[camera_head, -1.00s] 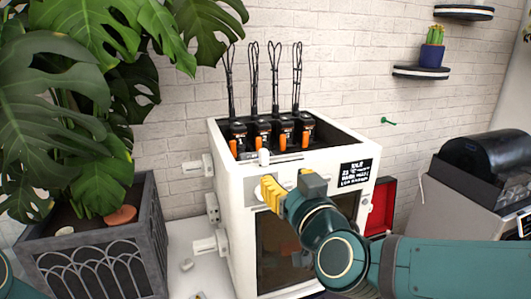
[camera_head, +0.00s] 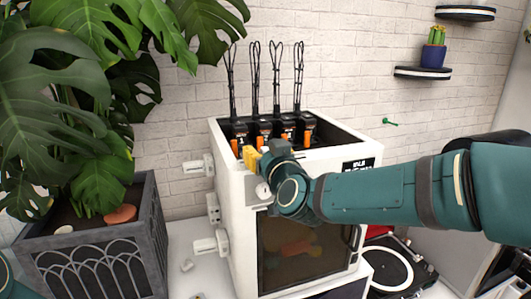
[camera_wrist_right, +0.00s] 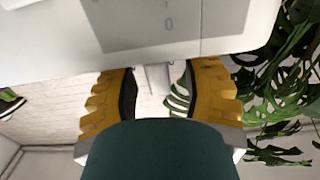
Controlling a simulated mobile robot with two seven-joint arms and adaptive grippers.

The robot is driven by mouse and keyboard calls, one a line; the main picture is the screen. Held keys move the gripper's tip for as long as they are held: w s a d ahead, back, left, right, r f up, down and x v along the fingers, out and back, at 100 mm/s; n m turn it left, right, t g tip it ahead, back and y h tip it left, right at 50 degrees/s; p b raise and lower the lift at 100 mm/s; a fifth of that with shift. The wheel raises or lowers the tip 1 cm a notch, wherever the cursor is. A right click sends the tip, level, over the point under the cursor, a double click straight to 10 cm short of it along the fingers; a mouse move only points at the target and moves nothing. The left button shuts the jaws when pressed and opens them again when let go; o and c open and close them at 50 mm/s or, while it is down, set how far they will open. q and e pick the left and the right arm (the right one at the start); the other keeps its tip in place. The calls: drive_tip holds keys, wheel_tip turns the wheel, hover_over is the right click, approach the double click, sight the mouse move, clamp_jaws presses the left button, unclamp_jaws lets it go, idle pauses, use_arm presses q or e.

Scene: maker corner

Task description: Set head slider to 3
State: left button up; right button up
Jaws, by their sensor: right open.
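The white machine (camera_head: 236,235) stands on the table, with several black-and-orange heads (camera_head: 262,130) in its open top. My right gripper (camera_head: 250,157) is at the upper front edge of the machine, towards its left corner, and hides the slider area in the head view. In the right wrist view my right gripper (camera_wrist_right: 160,80) is open, its yellow fingers apart. A small white piece (camera_wrist_right: 155,76), perhaps the slider knob, shows between them; I cannot tell whether they touch it. A grey marked panel (camera_wrist_right: 150,22) is above it. The slider's setting cannot be read. My left gripper is out of view.
A large potted plant (camera_head: 95,235) stands to the left. White brackets (camera_head: 200,167) stick out from the machine's left side. A turntable (camera_head: 395,268) is at right of the machine. A dark label (camera_head: 357,164) is partly behind my arm.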

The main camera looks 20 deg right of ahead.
drive_tip(key=shift+s, duration=0.1)
clamp_jaws()
drive_tip(key=d+b, duration=0.3)
drive_tip(key=d, duration=0.1)
drive_tip(key=shift+d+f, duration=0.1)
drive_tip(key=shift+d, duration=0.3)
drive_tip(key=shift+d+b, duration=0.4)
drive_tip(key=shift+d, duration=0.25)
drive_tip(key=shift+r, duration=0.2)
unclamp_jaws()
drive_tip(key=shift+w, duration=0.25)
